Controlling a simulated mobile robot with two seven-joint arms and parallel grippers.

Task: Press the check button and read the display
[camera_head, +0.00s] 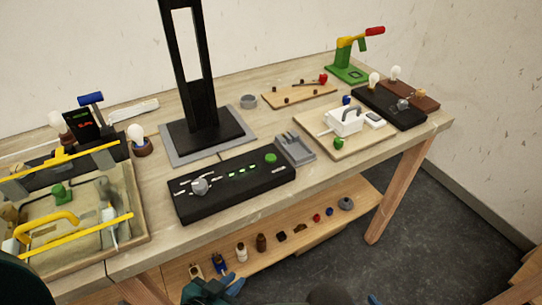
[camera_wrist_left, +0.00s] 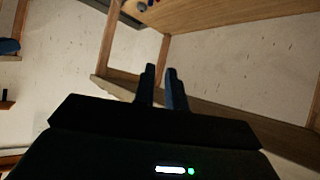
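A black control box (camera_head: 232,184) lies near the front edge of the bench. A round green button (camera_head: 271,158) sits at its right end, with a row of small green-lit marks (camera_head: 243,169) beside it; any reading is too small to make out. A grey knob (camera_head: 200,186) is at its left. My left gripper (camera_head: 234,286) is low at the bottom of the head view, apart from the box. In the left wrist view its two fingers (camera_wrist_left: 161,72) stand slightly apart with nothing between them. Only a small blue bit, possibly my right gripper (camera_head: 373,299), shows at the bottom edge.
A black stand (camera_head: 190,70) rises behind the box, and a grey tray (camera_head: 294,149) adjoins its right end. A wooden frame with yellow bars (camera_head: 75,225) stands left. A board with a white device (camera_head: 345,121) lies right. Several small parts lie on the lower shelf (camera_head: 330,232).

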